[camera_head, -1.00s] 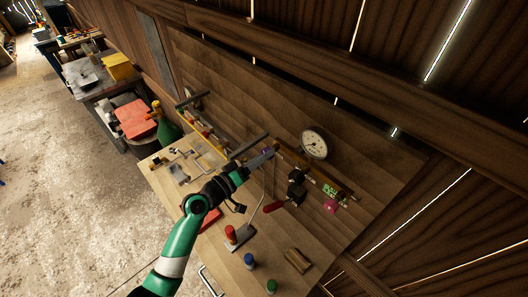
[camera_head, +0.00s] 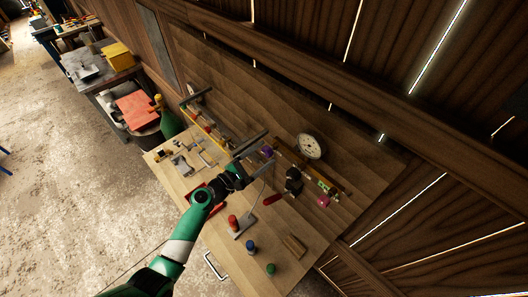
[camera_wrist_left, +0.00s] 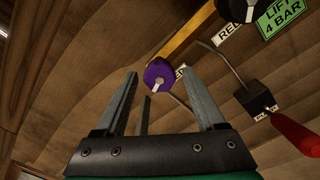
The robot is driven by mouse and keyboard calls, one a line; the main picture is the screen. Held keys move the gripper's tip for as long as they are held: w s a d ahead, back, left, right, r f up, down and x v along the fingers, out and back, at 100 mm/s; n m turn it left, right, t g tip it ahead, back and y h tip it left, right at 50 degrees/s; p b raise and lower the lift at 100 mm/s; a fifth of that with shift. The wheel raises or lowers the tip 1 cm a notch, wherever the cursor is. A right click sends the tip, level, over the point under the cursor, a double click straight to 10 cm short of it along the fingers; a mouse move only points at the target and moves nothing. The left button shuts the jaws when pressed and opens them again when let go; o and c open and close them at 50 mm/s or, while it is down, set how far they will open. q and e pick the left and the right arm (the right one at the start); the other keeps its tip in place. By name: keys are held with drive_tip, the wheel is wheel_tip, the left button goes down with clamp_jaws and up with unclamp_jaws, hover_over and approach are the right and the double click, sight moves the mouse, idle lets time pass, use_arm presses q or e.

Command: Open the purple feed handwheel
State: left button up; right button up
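The purple handwheel (camera_wrist_left: 159,73) is a small round knob with a pale mark, at the end of a yellow bar in the left wrist view. In the head view it is a small purple spot (camera_head: 266,151) at the near left end of the pipe row under the gauge. My left gripper (camera_head: 261,147) is open and empty. In the left wrist view its two fingers (camera_wrist_left: 160,88) point toward the handwheel, which shows between the fingertips. I see no contact, and the remaining gap is hard to judge. My right gripper is not in view.
A white gauge (camera_head: 309,146) is on the wooden board. A red-handled lever (camera_head: 272,199) and a magenta knob (camera_head: 323,201) are to the right. A black block with a red handle (camera_wrist_left: 258,98) is right of my fingers. Red, blue and green buttons stand on the bench.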

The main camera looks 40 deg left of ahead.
use_arm(q)
drive_tip(key=s, duration=0.6)
drive_tip(key=shift+a, duration=0.2)
